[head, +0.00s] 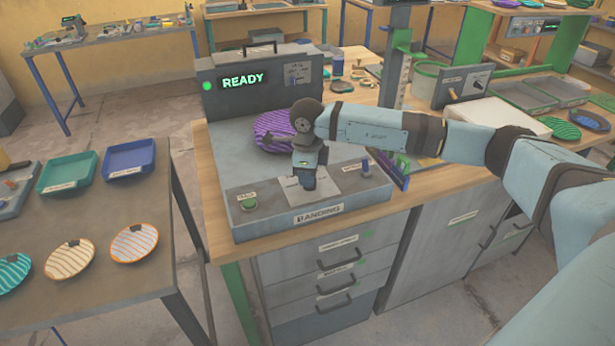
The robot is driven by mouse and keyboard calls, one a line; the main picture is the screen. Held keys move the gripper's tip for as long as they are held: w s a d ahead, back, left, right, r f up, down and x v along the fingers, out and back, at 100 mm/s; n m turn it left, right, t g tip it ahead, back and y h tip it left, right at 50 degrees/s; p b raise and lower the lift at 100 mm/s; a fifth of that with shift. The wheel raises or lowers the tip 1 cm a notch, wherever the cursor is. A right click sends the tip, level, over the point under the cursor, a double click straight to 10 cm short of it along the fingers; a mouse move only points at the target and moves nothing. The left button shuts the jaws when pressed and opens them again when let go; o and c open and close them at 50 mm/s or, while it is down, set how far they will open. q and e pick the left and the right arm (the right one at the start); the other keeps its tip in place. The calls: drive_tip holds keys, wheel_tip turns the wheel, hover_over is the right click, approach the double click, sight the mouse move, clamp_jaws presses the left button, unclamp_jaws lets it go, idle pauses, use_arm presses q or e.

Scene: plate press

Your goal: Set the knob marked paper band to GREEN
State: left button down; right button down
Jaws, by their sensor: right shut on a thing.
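The banding machine (235,165) stands on the wooden bench, its screen (243,82) reading READY in green. A white label plate (327,184) sits in the middle of its sloped front panel; its print is too small to read. My right gripper (306,186) points down at this plate, shut on a knob there. The gripper hides the knob, so its pointer and setting cannot be seen. A purple striped plate (272,127) lies on the machine bed behind my gripper. My left gripper is not in view.
A green button (249,203) is at the panel's left and a small blue-topped switch (365,166) at its right. A side table at left holds trays (130,159) and striped plates (135,242).

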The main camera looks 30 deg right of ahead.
drive_tip(key=shift+r, duration=0.1)
idle(0.3)
drive_tip(key=c, duration=1.1)
unclamp_jaws()
drive_tip(key=shift+c, duration=0.2)
wheel_tip(320, 180, up, 14)
